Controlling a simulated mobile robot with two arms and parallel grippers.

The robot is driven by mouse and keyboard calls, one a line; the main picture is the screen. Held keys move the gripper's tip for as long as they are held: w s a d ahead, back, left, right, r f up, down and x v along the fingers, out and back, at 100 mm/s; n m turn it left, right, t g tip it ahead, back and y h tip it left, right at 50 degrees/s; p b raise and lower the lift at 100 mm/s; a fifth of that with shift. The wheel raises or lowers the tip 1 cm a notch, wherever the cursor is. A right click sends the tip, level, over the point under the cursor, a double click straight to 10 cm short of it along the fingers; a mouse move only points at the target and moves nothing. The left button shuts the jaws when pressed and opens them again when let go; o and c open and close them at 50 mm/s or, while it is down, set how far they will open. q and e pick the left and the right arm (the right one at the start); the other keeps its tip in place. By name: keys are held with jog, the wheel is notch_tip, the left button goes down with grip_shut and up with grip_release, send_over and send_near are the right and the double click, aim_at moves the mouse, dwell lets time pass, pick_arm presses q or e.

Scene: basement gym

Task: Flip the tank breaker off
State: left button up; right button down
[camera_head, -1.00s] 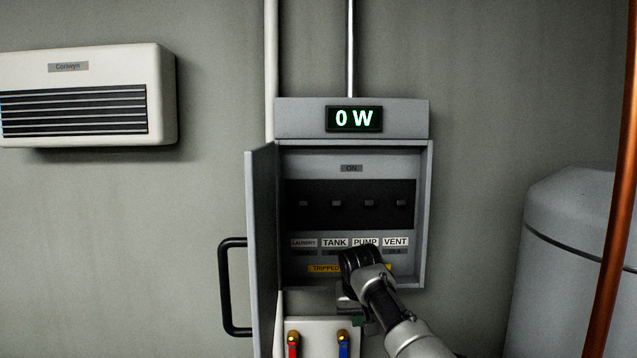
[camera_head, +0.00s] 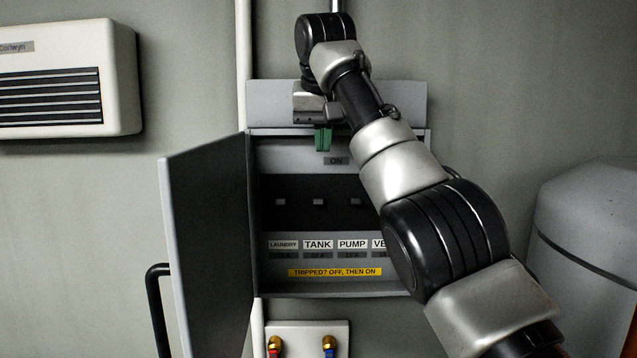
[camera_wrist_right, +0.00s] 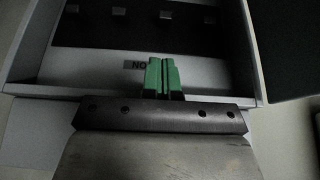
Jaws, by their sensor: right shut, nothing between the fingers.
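The open grey breaker box (camera_head: 300,287) hangs on the wall, with a dark strip holding a row of small grey toggles. The tank breaker (camera_head: 318,202) is the toggle above the TANK label (camera_head: 318,244), second from the left. I cannot tell which way it is set. My right gripper (camera_head: 323,140) is shut and empty, its green fingertips pointing down beside the ON label (camera_head: 336,161), above the tank toggle and apart from it. In the wrist view the green fingers (camera_wrist_right: 165,76) are together over the upside-down ON label. My left gripper is not in view.
My right arm covers the VENT side and the display. A wall heater (camera_head: 125,75) is at the left, a grey tank (camera_head: 590,220) at the right, valves (camera_head: 329,342) below.

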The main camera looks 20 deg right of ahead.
send_near(321, 202)
jog(key=shift+w+d+f, duration=0.15)
jog(key=shift+w, duration=0.35)
jog(key=shift+w+d+f, duration=0.2)
jog(key=shift+w, duration=0.3)
jog(key=p+x, duration=0.2)
jog(key=p, duration=0.1)
jog(key=shift+w+a+f, duration=0.1)
jog(key=shift+w+f, duration=0.05)
jog(key=shift+w, duration=0.05)
jog(key=shift+p+x, duration=0.3)
jog(key=shift+x, duration=0.6)
jog(key=shift+w+f, duration=0.15)
jog(key=shift+f, duration=0.5)
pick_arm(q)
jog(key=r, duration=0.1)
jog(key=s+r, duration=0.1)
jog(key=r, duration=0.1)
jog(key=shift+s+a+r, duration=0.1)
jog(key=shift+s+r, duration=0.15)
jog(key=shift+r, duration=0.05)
